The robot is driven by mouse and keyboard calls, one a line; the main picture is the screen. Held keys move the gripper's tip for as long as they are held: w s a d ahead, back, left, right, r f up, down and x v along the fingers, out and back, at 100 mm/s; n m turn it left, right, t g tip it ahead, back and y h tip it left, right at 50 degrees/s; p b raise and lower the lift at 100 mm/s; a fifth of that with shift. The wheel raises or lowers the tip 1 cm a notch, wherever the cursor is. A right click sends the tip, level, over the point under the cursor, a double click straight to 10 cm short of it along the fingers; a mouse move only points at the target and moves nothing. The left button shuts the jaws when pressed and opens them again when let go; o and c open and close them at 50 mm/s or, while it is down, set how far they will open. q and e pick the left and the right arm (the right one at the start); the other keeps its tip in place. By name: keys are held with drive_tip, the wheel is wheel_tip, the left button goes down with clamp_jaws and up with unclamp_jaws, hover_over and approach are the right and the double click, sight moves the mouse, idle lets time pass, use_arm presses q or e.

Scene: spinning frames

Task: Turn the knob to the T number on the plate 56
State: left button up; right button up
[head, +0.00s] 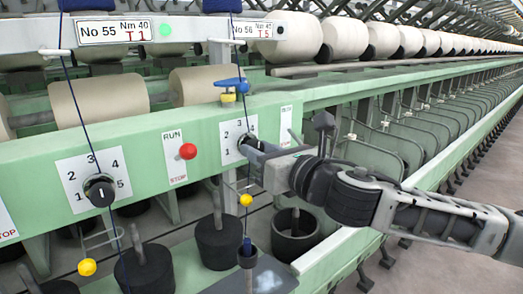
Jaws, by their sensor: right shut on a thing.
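Plate 56 (252,30) hangs on the upper rail, partly covered by a post and a thread; it reads No 56, Nm 40 and T 5. Below it on the green beam is a white dial (229,131) with the numbers 1 to 4 showing; the place of 5 is hidden behind my gripper. The black knob (246,142) of this dial is mostly covered. My right gripper (256,150) comes in from the right and is shut on the knob. The knob's pointer direction is hard to make out. My left gripper is not in view.
Plate 55 (115,31) reads T 1, with its own knob (100,190) at the left. Red RUN/STOP button (188,151) sits between the dials. A blue guide (232,84), threads and yellow balls hang close to my gripper. Dark pots (293,235) stand below the beam.

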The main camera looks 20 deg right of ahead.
drive_tip(key=m, duration=1.8)
drive_tip(key=shift+r+m, duration=0.15)
drive_tip(key=shift+m, duration=0.15)
drive_tip(key=shift+r+m, duration=0.1)
drive_tip(key=shift+m, duration=2.1)
drive_tip(key=o, duration=0.9)
drive_tip(key=shift+a, duration=0.1)
drive_tip(key=shift+o, duration=0.2)
drive_tip(key=shift+s, duration=0.1)
